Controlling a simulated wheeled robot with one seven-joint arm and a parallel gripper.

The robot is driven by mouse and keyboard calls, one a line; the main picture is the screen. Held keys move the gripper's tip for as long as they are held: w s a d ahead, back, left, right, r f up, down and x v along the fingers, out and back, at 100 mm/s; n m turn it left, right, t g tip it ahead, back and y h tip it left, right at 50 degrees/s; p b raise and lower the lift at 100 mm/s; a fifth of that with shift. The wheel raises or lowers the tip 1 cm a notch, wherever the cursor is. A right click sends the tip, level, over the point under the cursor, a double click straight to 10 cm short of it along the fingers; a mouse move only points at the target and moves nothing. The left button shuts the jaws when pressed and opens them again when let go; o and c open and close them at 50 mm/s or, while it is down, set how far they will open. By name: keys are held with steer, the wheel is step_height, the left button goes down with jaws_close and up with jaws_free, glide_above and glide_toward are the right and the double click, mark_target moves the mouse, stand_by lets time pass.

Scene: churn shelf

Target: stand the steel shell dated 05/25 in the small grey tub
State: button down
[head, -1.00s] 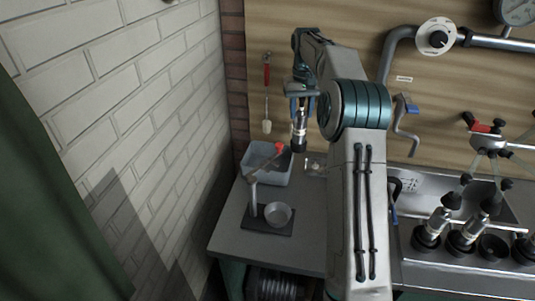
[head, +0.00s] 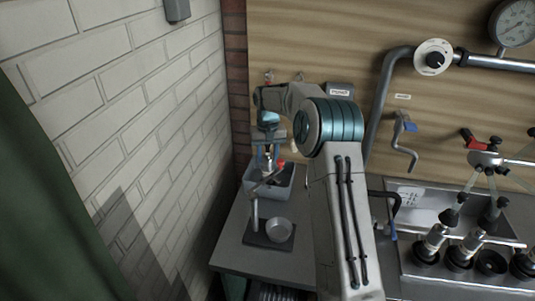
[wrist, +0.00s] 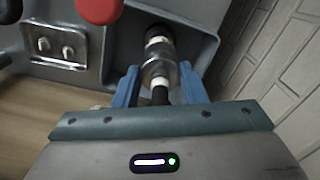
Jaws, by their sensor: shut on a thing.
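My gripper (head: 268,158) is shut on a steel shell (wrist: 158,68) with dark ends, seen between the blue fingers in the wrist view. No date can be read on it. In the head view the gripper is over the small grey tub (head: 284,195) at the back left of the bench, with the shell pointing down. In the wrist view the tub's wall (wrist: 204,50) shows beside the shell, whose far end lies within the tub's outline. Whether it touches the tub floor cannot be told.
The brick wall (head: 150,120) is close on the left. Several shells and black cups (head: 459,257) stand in the steel tray at right.

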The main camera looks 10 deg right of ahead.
steer(key=shift+f, duration=0.2)
steer(key=shift+f, duration=0.15)
steer(key=c, duration=0.9)
jaws_free()
